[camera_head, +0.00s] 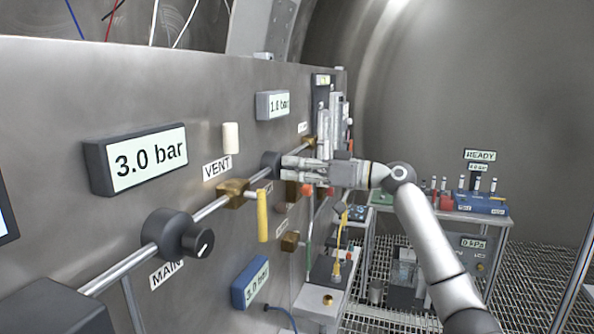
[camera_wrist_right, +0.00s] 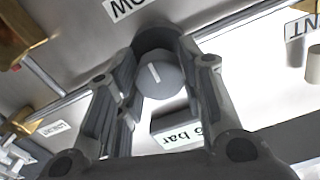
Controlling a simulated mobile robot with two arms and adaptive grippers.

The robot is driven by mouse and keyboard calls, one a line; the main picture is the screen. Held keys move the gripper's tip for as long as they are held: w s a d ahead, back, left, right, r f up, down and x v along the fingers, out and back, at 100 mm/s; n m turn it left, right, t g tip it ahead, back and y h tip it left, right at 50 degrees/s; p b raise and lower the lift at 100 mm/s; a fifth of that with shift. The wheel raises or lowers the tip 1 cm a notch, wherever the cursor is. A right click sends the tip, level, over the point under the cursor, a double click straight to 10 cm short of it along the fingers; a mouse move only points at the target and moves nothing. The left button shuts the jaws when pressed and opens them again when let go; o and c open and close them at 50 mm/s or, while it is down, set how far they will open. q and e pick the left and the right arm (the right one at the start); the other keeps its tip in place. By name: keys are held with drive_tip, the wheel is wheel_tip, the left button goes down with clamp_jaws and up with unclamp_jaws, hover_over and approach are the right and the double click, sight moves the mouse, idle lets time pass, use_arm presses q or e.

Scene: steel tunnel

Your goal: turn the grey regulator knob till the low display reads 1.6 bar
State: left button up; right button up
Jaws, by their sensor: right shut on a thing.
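The low display (camera_head: 272,105) is a small grey box on the steel panel. It reads about 1.6 or 1.8 bar, the last digit being too small to tell. The wrist view shows part of a display (camera_wrist_right: 182,134) ending in "bar". The grey regulator knob (camera_wrist_right: 160,78) has a white pointer line and sits between the fingers in the wrist view. My right gripper (camera_head: 294,168) is shut on it, with a finger on either side. In the head view the fingers hide the knob, and the dark regulator body (camera_head: 269,162) shows behind them. My left gripper is out of view.
A large display (camera_head: 150,157) reads 3.0 bar above the black MAIN knob (camera_head: 196,239). A yellow lever (camera_head: 263,215) hangs below the VENT label (camera_head: 217,166), close to my right gripper. A blue gauge (camera_head: 251,282) is lower. A bench (camera_head: 440,212) with small equipment stands behind my right arm.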

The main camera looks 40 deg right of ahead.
drive_tip(key=o, duration=1)
drive_tip(key=shift+w+a, duration=0.1)
drive_tip(key=shift+w, duration=0.05)
drive_tip(key=shift+o, duration=0.2)
drive_tip(key=v, duration=1.2)
drive_tip(key=shift+f, duration=0.1)
